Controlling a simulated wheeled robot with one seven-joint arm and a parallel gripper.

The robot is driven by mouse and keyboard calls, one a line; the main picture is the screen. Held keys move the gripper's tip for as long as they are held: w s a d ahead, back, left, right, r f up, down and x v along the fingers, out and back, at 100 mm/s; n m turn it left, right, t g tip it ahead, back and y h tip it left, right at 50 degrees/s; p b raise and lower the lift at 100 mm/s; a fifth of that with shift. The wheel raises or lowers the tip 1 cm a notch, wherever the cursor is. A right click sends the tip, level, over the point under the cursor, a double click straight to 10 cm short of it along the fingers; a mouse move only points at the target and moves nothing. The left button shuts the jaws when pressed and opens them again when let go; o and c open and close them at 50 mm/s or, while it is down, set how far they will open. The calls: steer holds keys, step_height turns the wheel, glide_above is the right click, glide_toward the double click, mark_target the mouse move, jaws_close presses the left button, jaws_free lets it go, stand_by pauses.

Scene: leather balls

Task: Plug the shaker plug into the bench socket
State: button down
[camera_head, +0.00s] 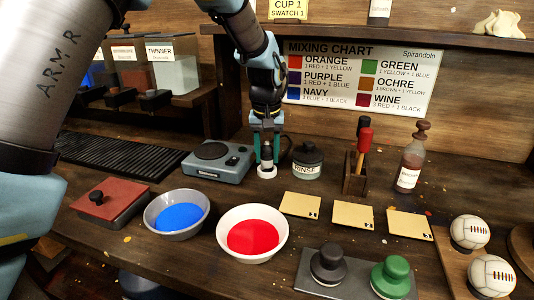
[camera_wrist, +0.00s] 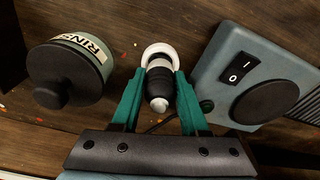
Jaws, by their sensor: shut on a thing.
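My gripper (camera_head: 266,162) points down at the back of the bench, between the shaker (camera_head: 217,163) and the rinse jar. In the wrist view its teal fingers (camera_wrist: 158,75) are closed on the dark, ribbed plug (camera_wrist: 160,84), which has a pale end toward the camera. A white round socket (camera_wrist: 158,47) shows at the plug's far end; in the head view it is a white piece (camera_head: 267,172) under the fingertips. I cannot tell whether the plug is seated in it. The shaker, with a rocker switch and dark round pad, also shows in the wrist view (camera_wrist: 235,65).
The rinse jar (camera_head: 308,161) stands close to the right of my gripper. A wooden holder with tools (camera_head: 356,172) and a bottle (camera_head: 411,160) stand further right. Blue (camera_head: 177,213) and red (camera_head: 252,235) paint bowls are in front. A dark cord (camera_wrist: 157,126) runs near the fingers.

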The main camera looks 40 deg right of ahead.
mark_target(267, 161)
steer(key=shift+f, duration=0.9)
stand_by(1.0)
steer(key=shift+s+a+f+b, duration=0.15)
steer(key=shift+a+f+b, duration=0.1)
steer(key=shift+f+b, duration=0.3)
stand_by(0.3)
steer(key=shift+d+r+p, duration=0.1)
steer(key=shift+r+p, duration=0.4)
steer(key=shift+p, duration=0.2)
steer(key=shift+d+r, duration=0.1)
steer(key=shift+r, duration=0.25)
steer(key=shift+w+d+r+p, duration=0.1)
steer(key=shift+w+r+p, duration=0.1)
steer(key=shift+p, duration=0.15)
steer(key=shift+s+f, duration=0.1)
steer(key=shift+f, duration=0.7)
stand_by(1.7)
steer(key=shift+a+f, duration=0.25)
steer(key=shift+f, duration=0.05)
steer(key=shift+s, duration=0.1)
steer(key=shift+r+p, duration=0.35)
steer(key=shift+r, duration=0.05)
